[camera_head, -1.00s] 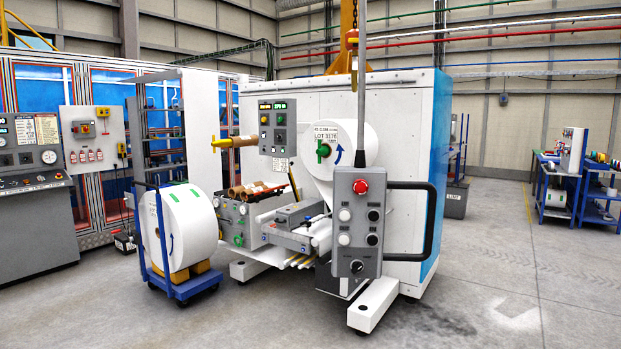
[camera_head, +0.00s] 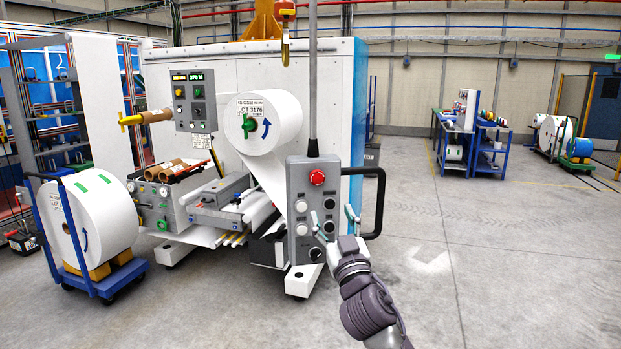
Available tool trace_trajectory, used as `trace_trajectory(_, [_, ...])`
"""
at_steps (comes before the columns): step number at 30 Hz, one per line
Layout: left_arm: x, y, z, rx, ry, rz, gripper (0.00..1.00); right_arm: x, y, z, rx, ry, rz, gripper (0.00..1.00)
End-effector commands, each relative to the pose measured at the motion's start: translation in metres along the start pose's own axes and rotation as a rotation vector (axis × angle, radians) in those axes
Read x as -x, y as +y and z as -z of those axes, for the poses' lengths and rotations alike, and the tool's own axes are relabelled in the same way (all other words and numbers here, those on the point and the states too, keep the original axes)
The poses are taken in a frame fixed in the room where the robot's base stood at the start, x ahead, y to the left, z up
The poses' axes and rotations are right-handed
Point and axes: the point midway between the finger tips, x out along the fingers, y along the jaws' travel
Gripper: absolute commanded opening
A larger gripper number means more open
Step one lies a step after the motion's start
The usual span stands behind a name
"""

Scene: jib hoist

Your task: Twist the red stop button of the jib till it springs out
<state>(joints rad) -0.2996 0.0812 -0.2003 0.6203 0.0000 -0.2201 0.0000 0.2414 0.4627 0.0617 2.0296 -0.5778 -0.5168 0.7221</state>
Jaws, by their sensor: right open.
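The red stop button (camera_head: 317,178) is a round red knob near the top of a grey hanging control box (camera_head: 299,203). The box hangs on a grey pole and has several white and black buttons below the red one. A black bar handle (camera_head: 380,200) is on its right side. My right gripper (camera_head: 334,222) is open and empty, in front of the lower part of the box, below and a little right of the red button. Its fingers point up and apart. I cannot tell whether they touch the box. My left gripper is not in view.
A white machine (camera_head: 330,95) with a paper roll (camera_head: 284,112) stands behind the box. A blue cart (camera_head: 125,280) with a large white roll (camera_head: 100,215) stands at left. Blue tables (camera_head: 470,145) stand far right. The floor at right (camera_head: 500,240) is clear.

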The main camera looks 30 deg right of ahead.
Motion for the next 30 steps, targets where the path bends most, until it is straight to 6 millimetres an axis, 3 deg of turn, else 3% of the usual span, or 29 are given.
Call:
trace_trajectory(9, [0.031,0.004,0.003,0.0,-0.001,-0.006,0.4,-0.071,0.001,0.004,0.001,-0.002,-0.001,0.64])
trace_trajectory(15, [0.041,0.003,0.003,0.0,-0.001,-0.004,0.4,-0.103,0.0,0.002,0.0,-0.002,-0.001,0.64])
trace_trajectory(21, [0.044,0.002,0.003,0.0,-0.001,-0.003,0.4,-0.116,0.0,0.0,0.0,-0.002,0.001,0.64])
trace_trajectory(30, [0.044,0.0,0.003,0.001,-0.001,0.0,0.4,-0.117,-0.001,-0.001,0.0,-0.002,0.001,0.62])
